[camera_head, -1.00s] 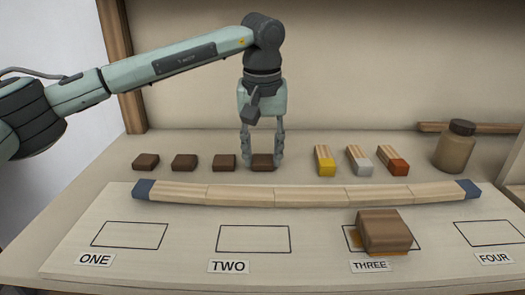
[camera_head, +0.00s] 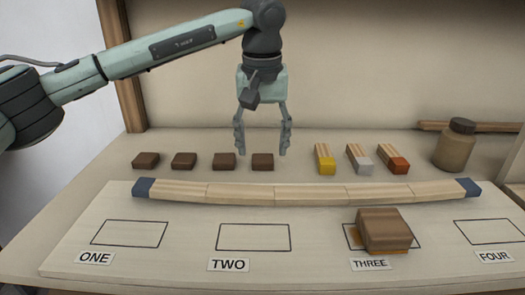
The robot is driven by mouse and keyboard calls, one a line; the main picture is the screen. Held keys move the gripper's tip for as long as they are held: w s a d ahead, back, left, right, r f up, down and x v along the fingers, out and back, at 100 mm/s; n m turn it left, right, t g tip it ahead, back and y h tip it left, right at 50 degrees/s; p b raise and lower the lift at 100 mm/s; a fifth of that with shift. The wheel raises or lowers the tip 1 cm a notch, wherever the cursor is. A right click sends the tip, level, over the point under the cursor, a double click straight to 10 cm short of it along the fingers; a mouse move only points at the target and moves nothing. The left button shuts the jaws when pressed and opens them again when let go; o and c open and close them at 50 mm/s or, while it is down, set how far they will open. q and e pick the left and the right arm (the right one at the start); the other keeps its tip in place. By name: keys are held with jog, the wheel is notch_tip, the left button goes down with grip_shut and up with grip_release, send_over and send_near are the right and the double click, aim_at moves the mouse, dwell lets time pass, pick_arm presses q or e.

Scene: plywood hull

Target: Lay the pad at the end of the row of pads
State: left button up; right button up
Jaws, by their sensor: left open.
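Several small dark brown pads lie in a row on the table behind the board. The rightmost pad (camera_head: 262,162) lies flat, in line with the pad to its left (camera_head: 224,162), with a small gap between them. Further left are another pad (camera_head: 184,161) and the leftmost pad (camera_head: 146,161). My left gripper (camera_head: 262,149) is open and empty, with its fingers spread above the rightmost pad and apart from it. My right gripper is not in view.
A pale board (camera_head: 190,265) with marked outlines fills the front. A brown block (camera_head: 384,231) sits on outline THREE. A long segmented wooden strip (camera_head: 300,195) lies behind the outlines. Yellow (camera_head: 326,165), grey (camera_head: 361,165) and orange-tipped (camera_head: 394,165) blocks and a jar (camera_head: 455,148) stand right.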

aim_at(262, 164)
pick_arm(q)
notch_tip(262, 164, up, 10)
jog(key=s, duration=0.1)
jog(key=shift+s, duration=0.25)
jog(key=shift+s+f, duration=0.1)
jog(key=shift+f, duration=0.05)
